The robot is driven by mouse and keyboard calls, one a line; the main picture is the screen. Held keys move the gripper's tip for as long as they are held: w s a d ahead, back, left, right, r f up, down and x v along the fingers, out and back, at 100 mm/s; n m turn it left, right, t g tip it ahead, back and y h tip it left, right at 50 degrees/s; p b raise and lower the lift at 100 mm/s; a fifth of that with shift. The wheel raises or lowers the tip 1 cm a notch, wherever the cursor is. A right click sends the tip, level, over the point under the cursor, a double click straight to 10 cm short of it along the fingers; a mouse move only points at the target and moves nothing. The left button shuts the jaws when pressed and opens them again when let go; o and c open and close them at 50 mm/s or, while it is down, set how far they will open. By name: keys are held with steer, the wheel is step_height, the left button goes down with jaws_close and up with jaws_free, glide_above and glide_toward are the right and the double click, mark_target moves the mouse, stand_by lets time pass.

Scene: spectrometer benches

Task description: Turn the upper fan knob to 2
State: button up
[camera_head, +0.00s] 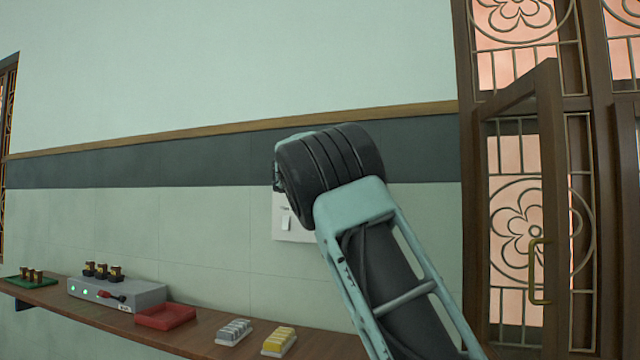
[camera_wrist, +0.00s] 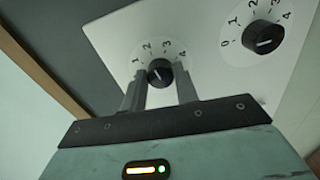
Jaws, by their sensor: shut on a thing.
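In the wrist view, two black round knobs sit on a white panel (camera_wrist: 205,50) with dial numbers printed around them. My gripper (camera_wrist: 161,76) has its two fingers on either side of the knob nearer the wooden trim, the upper fan knob (camera_wrist: 158,70), and is shut on it. The numbers 1 to 4 show around this knob; a finger seems to hide the 0. Its small pale mark is too small to read surely. The other knob (camera_wrist: 263,37) is free, at upper right. In the head view my wrist hides the knobs; only the panel's lower part (camera_head: 300,234) shows.
In the head view, a wooden shelf (camera_head: 200,338) runs along the wall below, with a grey box (camera_head: 140,294), a red tray (camera_head: 165,316) and small racks (camera_head: 279,341). A brown lattice door (camera_head: 548,200) stands at the right.

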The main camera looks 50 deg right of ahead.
steer(key=shift+f, duration=0.1)
steer(key=o, duration=1)
steer(key=b+v, duration=0.5)
steer(key=v, duration=1.2)
steer(key=shift+a+b, duration=0.2)
steer(key=shift+b, duration=0.1)
